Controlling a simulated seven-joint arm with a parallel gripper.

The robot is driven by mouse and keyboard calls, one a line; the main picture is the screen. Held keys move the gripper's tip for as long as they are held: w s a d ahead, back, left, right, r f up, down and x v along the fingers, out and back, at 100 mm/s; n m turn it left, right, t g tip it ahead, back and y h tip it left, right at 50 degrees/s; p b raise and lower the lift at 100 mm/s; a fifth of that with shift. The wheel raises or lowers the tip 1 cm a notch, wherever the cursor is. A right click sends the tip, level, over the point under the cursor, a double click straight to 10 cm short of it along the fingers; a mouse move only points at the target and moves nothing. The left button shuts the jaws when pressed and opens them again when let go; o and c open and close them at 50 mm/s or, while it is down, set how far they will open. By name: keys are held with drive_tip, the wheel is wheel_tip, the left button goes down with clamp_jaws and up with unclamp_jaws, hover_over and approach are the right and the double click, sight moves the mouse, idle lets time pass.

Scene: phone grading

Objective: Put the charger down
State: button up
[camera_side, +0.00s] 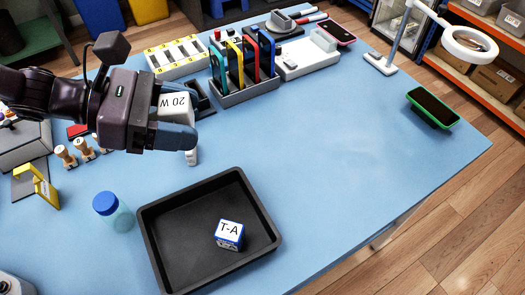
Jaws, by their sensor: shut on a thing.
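My gripper (185,122) is at the upper left of the side view, above the blue table. It is shut on a white charger (174,106) marked "20 W". The charger is held between the fingers, and part of it is hidden by them. It looks raised above the table, but the exact height cannot be told. A small white piece (191,157) shows just below the fingers; whether it belongs to the charger cannot be told.
A black tray (163,262) holding a "T-A" box (230,235) is at the front. A blue-capped bottle (113,211) stands left of it. A phone rack (245,92), a white dock (305,58) and a green-cased phone (433,106) are farther back. The table's right middle is clear.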

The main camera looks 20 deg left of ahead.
drive_tip(key=w+d+f, duration=0.3)
drive_tip(key=f, duration=0.2)
drive_tip(key=w+d+f, duration=0.3)
drive_tip(key=w+f, duration=0.1)
drive_tip(key=f, duration=0.1)
drive_tip(key=w+d+f, duration=0.2)
drive_tip(key=w+f, duration=0.1)
drive_tip(key=f, duration=0.3)
drive_tip(key=shift+w+d, duration=0.4)
drive_tip(key=shift+f, duration=1.55)
drive_tip(key=shift+f, duration=0.2)
